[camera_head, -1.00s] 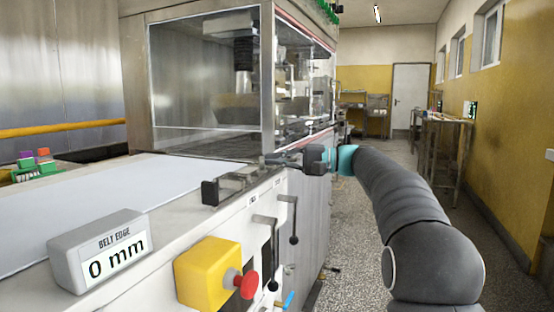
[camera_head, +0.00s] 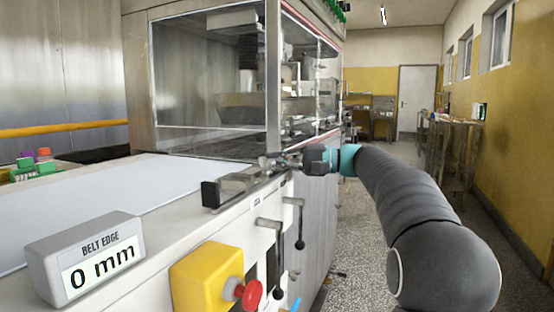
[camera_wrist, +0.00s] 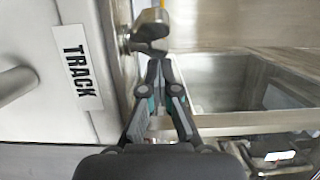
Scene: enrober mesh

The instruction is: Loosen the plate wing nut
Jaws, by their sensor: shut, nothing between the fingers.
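A bright metal fitting that looks like the wing nut (camera_wrist: 150,28) shows at the top middle of the wrist view, beside the panel's edge. My gripper (camera_wrist: 159,62) points up at it, its fingertips together just below the fitting. Nothing shows between them. I cannot tell whether the tips touch it. In the head view my gripper (camera_head: 288,160) is at the machine's side edge, just below the glass housing. The wing nut is too small to make out there.
A panel with a TRACK label (camera_wrist: 77,67) lies left of my gripper, and a steel trough (camera_wrist: 225,82) lies right. The head view shows the white belt (camera_head: 120,195), a BELT EDGE display reading 0 mm (camera_head: 90,262), a red stop button (camera_head: 249,294) and black-knobbed levers (camera_head: 300,225).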

